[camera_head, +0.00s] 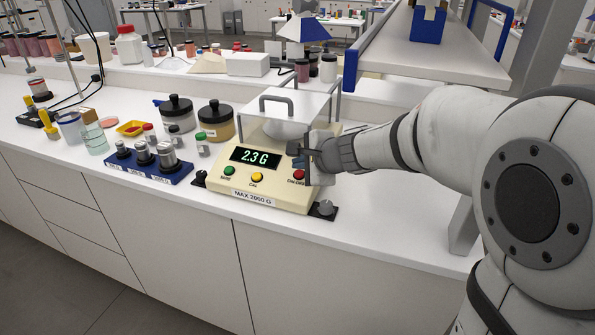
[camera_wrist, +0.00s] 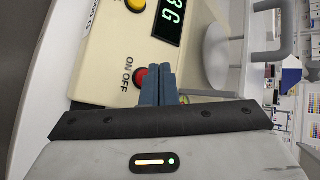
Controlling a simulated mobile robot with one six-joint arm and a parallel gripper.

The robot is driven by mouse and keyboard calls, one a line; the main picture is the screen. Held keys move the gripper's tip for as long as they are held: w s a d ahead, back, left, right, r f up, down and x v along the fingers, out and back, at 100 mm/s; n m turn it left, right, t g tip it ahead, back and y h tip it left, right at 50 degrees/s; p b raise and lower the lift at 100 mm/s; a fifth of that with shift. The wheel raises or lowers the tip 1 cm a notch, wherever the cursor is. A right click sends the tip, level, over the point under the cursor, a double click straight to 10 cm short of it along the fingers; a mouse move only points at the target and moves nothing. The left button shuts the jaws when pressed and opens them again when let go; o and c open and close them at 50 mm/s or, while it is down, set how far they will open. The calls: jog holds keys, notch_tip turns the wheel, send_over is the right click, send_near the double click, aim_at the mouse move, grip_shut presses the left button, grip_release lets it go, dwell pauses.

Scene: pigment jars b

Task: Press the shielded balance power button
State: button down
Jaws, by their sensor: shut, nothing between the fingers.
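The shielded balance (camera_head: 261,169) is a cream box on the bench, labelled MAX 2000 G, with a clear shield and handle on top. Its display (camera_head: 255,157) is lit and reads 2.3 G. The red ON/OFF button (camera_head: 299,175) is at the right of its front panel; the red button also shows in the wrist view (camera_wrist: 140,77). My gripper (camera_head: 297,156) is shut and empty, at the right side of the balance. In the wrist view its fingertips (camera_wrist: 158,69) are right beside the red button; I cannot tell whether they touch it.
A blue block of metal weights (camera_head: 148,167) and black-lidded jars (camera_head: 215,121) stand left of the balance. A green button (camera_head: 229,170) and a yellow button (camera_head: 257,177) share the panel. A raised shelf (camera_head: 430,45) hangs above my arm at the right.

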jog(key=r+p, duration=0.1)
jog(key=s+r+p, duration=0.1)
jog(key=r, duration=0.1)
jog(key=s+r+p, duration=0.1)
jog(key=r+p, duration=0.1)
jog(key=shift+a+r, duration=0.15)
jog(key=shift+a, duration=0.15)
dwell(0.4)
jog(key=s+d+f+n+g+h, duration=0.1)
jog(key=s+d+n+g+h, duration=0.1)
jog(key=s+d+n, duration=0.3)
jog(key=s+d+f+n+g+h+p, duration=0.1)
jog(key=s+d+n, duration=0.4)
jog(key=s, duration=0.6)
jog(key=s+d+f+n+g+h+p, duration=0.1)
jog(key=s+d+f+n+g+h, duration=0.2)
jog(key=s+d+n, duration=0.2)
jog(key=s, duration=0.3)
jog(key=shift+s+d, duration=0.15)
jog(key=c, duration=2.1)
grip_release()
